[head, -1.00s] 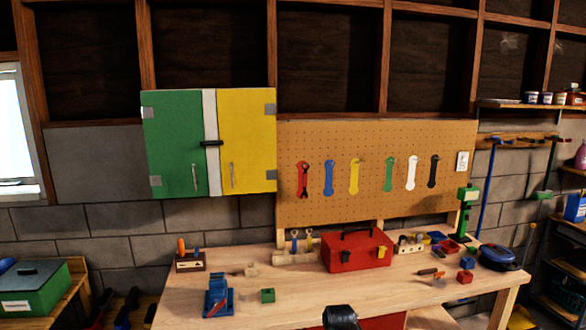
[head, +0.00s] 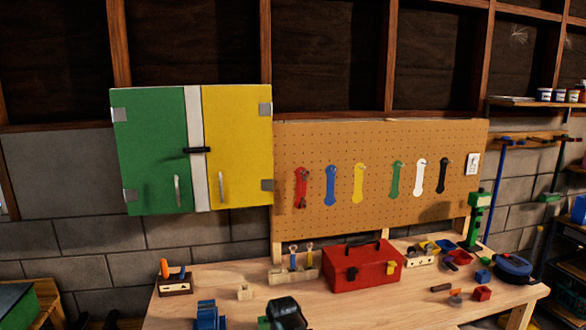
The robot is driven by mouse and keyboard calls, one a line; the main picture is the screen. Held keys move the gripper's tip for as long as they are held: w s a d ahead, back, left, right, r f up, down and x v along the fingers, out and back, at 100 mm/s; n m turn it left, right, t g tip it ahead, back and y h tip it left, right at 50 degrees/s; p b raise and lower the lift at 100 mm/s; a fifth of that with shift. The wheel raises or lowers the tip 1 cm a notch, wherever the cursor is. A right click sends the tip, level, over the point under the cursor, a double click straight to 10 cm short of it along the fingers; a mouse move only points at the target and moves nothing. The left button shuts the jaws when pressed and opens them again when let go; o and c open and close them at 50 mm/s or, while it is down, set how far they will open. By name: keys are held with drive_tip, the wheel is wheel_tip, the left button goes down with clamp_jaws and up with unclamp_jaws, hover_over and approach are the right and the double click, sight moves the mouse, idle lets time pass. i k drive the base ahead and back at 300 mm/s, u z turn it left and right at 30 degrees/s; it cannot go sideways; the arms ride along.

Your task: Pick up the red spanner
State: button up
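The red spanner (head: 301,187) hangs upright on the left end of the brown pegboard (head: 380,204), beside a blue spanner (head: 330,185). My gripper (head: 287,314) shows only as a dark shape at the bottom edge, over the front of the workbench. It is low in the picture and well apart from the red spanner. Its fingers cannot be made out, so I cannot tell if it is open or shut.
Yellow, green, white and black spanners hang further right. A green and yellow cabinet (head: 192,150) is left of the pegboard. Below, the wooden workbench (head: 400,308) carries a red toolbox (head: 362,266), a blue vise (head: 207,316), a tool holder (head: 293,269) and small blocks.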

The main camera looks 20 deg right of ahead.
sight(303, 182)
drive_tip(key=i, duration=0.8)
drive_tip(key=k, duration=0.55)
drive_tip(key=u, duration=1.8)
drive_tip(key=k, duration=0.65)
drive_tip(key=z, duration=0.8)
drive_tip(key=i, duration=0.85)
drive_tip(key=u, duration=0.05)
